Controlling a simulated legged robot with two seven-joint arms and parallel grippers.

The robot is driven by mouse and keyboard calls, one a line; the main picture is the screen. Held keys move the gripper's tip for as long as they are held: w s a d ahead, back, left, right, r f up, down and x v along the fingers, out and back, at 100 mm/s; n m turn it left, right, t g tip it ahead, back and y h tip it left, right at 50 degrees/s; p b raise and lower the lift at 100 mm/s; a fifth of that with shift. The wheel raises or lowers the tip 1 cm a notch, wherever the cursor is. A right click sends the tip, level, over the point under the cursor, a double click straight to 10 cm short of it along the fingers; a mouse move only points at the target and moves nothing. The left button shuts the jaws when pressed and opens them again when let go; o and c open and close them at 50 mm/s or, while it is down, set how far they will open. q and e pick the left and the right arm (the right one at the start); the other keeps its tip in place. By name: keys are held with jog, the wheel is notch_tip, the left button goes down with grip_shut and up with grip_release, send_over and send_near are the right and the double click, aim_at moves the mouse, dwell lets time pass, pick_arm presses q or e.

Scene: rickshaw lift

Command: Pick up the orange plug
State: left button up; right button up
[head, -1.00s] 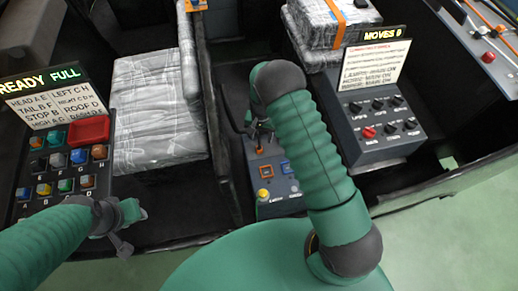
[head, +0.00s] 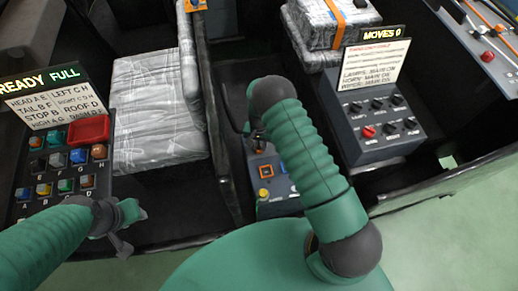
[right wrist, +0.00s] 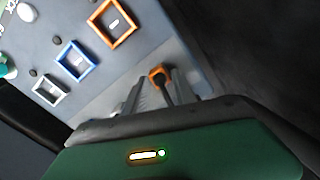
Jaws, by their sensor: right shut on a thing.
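The orange plug (right wrist: 158,73) shows in the right wrist view as a small orange piece with a dark stem. It sits between the grey fingers of my right gripper (right wrist: 165,91), which is shut on it. The plug is in front of the grey panel (right wrist: 140,55); whether it touches the panel I cannot tell. In the head view my right arm hides most of this gripper and the plug. My left gripper (head: 128,228) is over the left side near the button box, with nothing visible in it; its jaw opening is unclear.
The panel carries an orange-framed square (right wrist: 113,22), a blue-framed one (right wrist: 74,60) and a white-framed one (right wrist: 50,88). A button box (head: 60,175) stands left and a knob box (head: 385,125) right. A wrapped grey seat (head: 155,110) lies between, with a dark divider beside it.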

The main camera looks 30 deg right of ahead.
grip_shut()
